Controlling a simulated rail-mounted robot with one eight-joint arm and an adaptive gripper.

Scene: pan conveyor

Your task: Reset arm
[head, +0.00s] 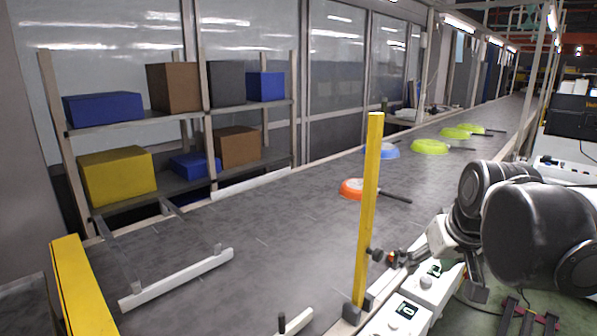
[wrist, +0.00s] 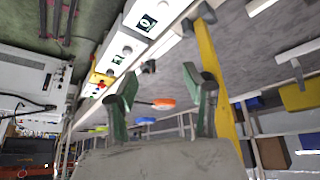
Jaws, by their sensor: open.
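My gripper (wrist: 160,72) shows in the wrist view with its two dark green fingers spread apart and nothing between them. In the head view my arm reaches in from the right beside the conveyor (head: 260,240), and I cannot make out the fingers clearly there. An orange pan (head: 352,188) with a dark handle lies on the belt beyond the yellow post. It also shows in the wrist view (wrist: 163,103), beyond the fingers and apart from them. A blue pan (head: 387,151) and several green pans (head: 430,147) lie farther up the belt.
A yellow post (head: 368,210) stands at the belt's near edge, close to my arm. White control boxes (head: 402,315) line that edge. A shelf rack (head: 207,110) with coloured boxes stands at the left. The near part of the belt is free of pans.

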